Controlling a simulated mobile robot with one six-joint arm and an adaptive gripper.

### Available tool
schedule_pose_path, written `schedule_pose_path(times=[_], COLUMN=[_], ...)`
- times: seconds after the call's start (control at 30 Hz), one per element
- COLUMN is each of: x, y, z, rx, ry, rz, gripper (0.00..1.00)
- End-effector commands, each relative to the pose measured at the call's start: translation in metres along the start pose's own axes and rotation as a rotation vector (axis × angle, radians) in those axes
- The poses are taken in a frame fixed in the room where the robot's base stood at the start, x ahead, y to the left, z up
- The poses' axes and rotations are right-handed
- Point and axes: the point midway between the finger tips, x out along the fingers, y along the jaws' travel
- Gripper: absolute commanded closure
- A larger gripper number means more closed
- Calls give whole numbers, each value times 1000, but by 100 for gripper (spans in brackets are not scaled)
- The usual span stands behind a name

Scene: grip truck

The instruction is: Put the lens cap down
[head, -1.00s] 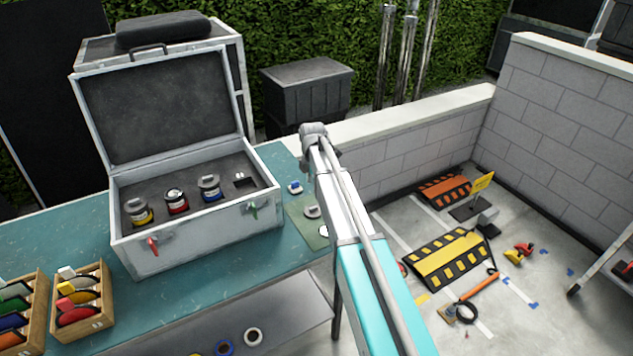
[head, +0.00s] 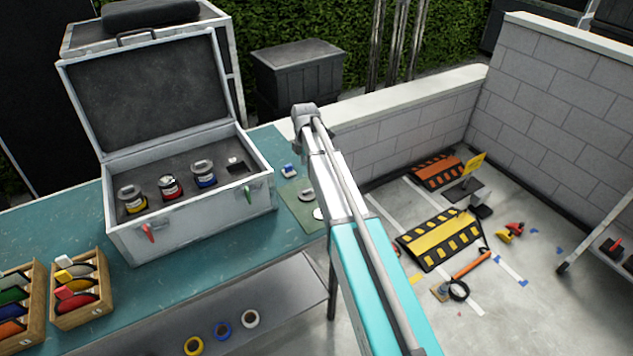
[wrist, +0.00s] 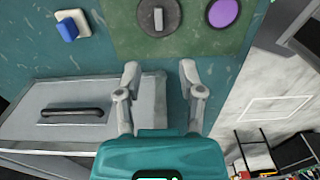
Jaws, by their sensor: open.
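The lens cap (wrist: 158,16) looks like a dark grey round disc with a pale raised grip. It lies on the green mat (wrist: 125,42) at the top of the wrist view, with its upper edge cut off. In the head view the cap (head: 305,196) is a small grey disc on the mat. My gripper (wrist: 159,70) is open and empty, its fingers spread and pointing toward the mat, apart from the cap in the picture. In the head view my gripper is not visible.
A purple disc (wrist: 222,12) lies right of the cap on the mat. A blue and white block (wrist: 70,27) sits to the left. The table's edge (wrist: 232,75) is at the right.

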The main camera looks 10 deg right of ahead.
Motion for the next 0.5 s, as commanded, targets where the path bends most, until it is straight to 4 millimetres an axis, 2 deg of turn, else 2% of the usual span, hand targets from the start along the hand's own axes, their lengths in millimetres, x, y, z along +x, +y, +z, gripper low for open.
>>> schedule_pose_path(times=[0.27,0.5], x=[0,0], y=[-34,-89], z=[-9,-23], rx=[187,531], ry=[0,0], rz=[0,0], gripper=[50,50])
